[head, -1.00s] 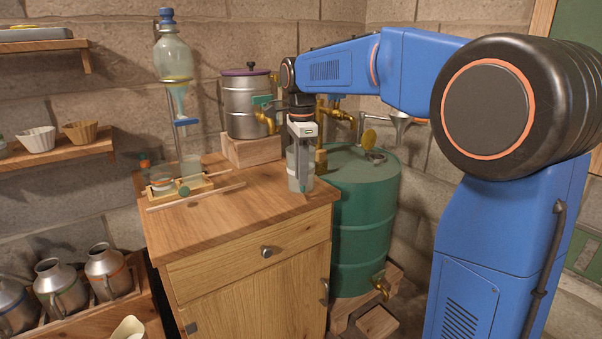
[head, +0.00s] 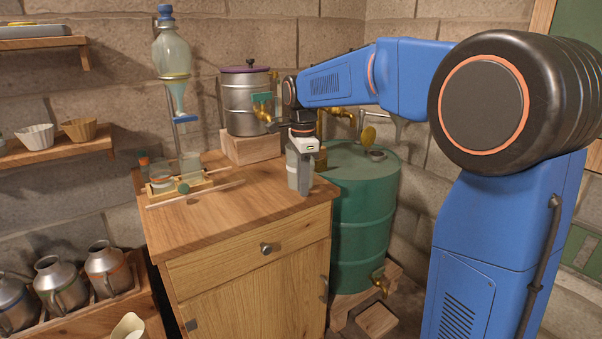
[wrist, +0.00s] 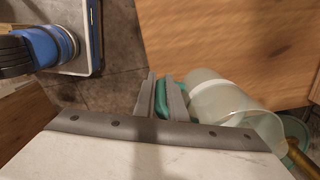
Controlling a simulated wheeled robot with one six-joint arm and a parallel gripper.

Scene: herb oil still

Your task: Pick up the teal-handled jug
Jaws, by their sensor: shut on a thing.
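The teal-handled jug is a translucent pale vessel, seen in the wrist view (wrist: 232,112) just right of my fingers. Its teal handle (wrist: 163,100) is between the two grey fingers of my gripper (wrist: 160,98), which are shut on it. In the head view my gripper (head: 301,178) points down at the right end of the wooden cabinet top (head: 215,215). There it covers most of the jug, so I cannot tell whether the jug's base touches the wood.
A green drum (head: 362,215) stands close to the right of the cabinet. A metal pot (head: 240,105) with brass taps sits on a wooden block behind. The front cabinet top is clear.

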